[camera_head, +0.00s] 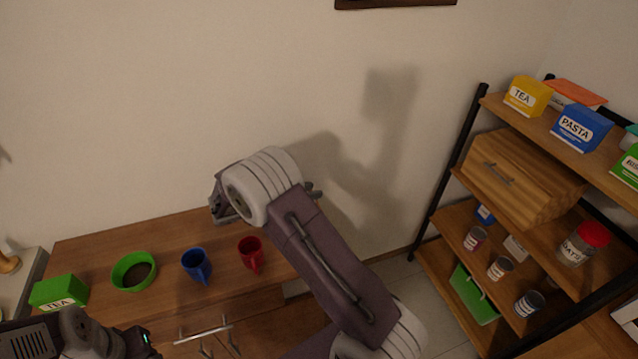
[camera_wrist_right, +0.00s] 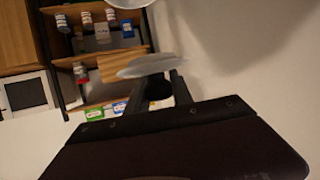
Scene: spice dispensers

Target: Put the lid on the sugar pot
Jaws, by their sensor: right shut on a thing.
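A green round open pot (camera_head: 134,271), dark inside, stands on the wooden cabinet top; no sugar label shows on it. My right gripper (camera_head: 313,190) is raised near the wall, to the right of and above the pot, mostly hidden behind its own wrist. In the right wrist view its fingers (camera_wrist_right: 180,86) are shut on a thin grey piece, seen nearly edge-on (camera_wrist_right: 147,66), which looks like a lid. My left gripper (camera_head: 140,342) is low at the left, in front of the cabinet; its fingers are not clear.
A green tea box (camera_head: 58,292), a blue mug (camera_head: 196,265) and a red mug (camera_head: 250,254) stand beside the pot on the cabinet (camera_head: 90,240). A shelf rack (camera_head: 445,180) with boxes and jars stands at right. The cabinet top behind the mugs is free.

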